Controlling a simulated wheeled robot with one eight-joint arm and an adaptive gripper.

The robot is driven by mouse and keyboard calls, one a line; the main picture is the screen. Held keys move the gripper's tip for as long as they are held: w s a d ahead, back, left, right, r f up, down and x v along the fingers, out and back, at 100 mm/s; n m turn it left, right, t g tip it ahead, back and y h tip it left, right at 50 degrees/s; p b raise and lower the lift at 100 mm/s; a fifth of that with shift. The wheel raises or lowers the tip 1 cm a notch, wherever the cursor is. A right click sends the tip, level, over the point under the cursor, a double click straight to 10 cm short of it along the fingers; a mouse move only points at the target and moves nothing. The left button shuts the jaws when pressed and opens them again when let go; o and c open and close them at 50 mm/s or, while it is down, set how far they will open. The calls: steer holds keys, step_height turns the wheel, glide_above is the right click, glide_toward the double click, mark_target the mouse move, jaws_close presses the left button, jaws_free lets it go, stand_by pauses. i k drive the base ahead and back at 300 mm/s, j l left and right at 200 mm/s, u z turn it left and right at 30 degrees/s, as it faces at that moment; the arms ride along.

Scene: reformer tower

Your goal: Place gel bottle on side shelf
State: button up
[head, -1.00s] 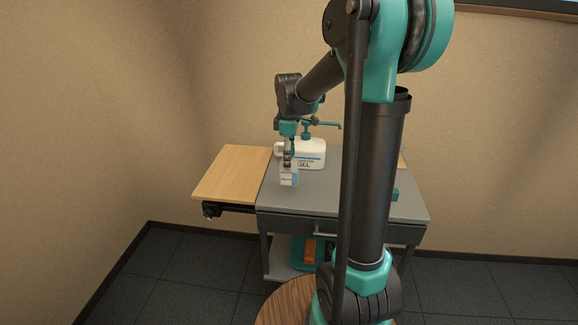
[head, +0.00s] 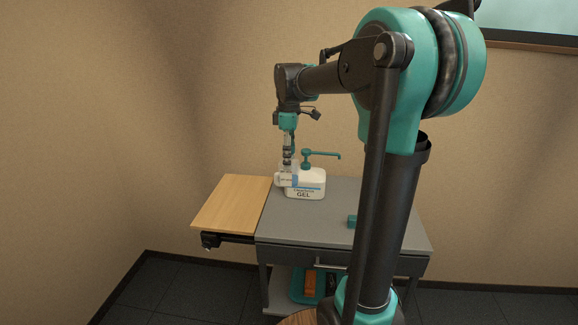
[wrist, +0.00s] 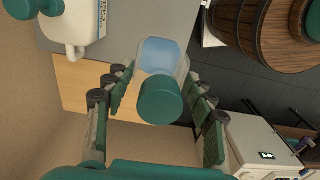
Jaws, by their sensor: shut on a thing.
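My gripper (head: 288,160) is shut on a small clear bottle (head: 287,180) with a pale blue label, held in front of the left side of a large white GEL pump bottle (head: 308,190). In the wrist view, its teal cap (wrist: 160,100) and blue-tinted body (wrist: 163,52) sit between the green-padded fingers (wrist: 158,80). The large bottle has a teal pump and stands upright on the grey cart top (head: 300,222); it also shows in the wrist view (wrist: 75,25). The light-wood side shelf (head: 232,203) extends from the cart's left side and looks bare.
A small teal item (head: 352,222) is at the cart's right, partly behind my arm. A lower shelf holds a teal tray with an orange item (head: 310,283). A wooden barrel (wrist: 270,30) and a white machine (wrist: 262,147) show in the wrist view. A wall stands behind the cart.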

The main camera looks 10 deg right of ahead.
mark_target(237, 197)
steer(key=i+j, duration=0.65)
steer(key=j, duration=0.25)
